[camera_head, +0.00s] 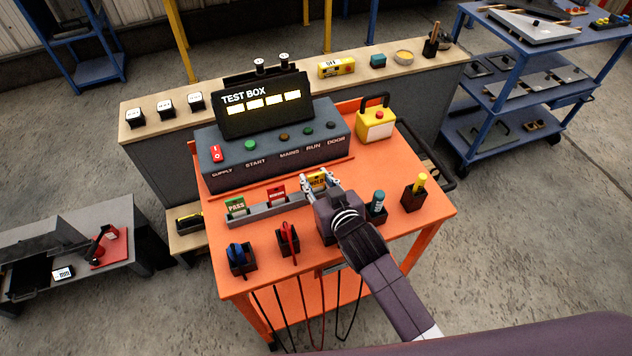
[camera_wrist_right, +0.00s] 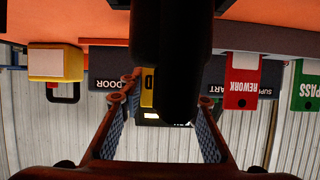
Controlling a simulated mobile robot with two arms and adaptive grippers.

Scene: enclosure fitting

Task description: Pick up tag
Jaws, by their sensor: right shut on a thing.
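My right gripper (camera_head: 319,184) is at the right end of the grey tag rack (camera_head: 262,214) on the orange cart. It is shut on the yellow HOLD tag (camera_head: 317,178), whose face shows between the fingers. In the right wrist view, which is upside down, part of the yellow tag (camera_wrist_right: 147,88) shows behind a dark part of my gripper; the grip itself is hidden. The green PASS tag (camera_head: 236,206) and red REWORK tag (camera_head: 277,194) stand in the rack to the left. I cannot tell whether the yellow tag is clear of the rack. My left gripper is not in view.
The test box (camera_head: 270,140) stands behind the rack. Black holders with a blue tool (camera_head: 236,251), red tool (camera_head: 288,236), teal-topped item (camera_head: 377,203) and yellow item (camera_head: 419,184) line the cart's front. A yellow box with a red button (camera_head: 376,125) stands back right.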

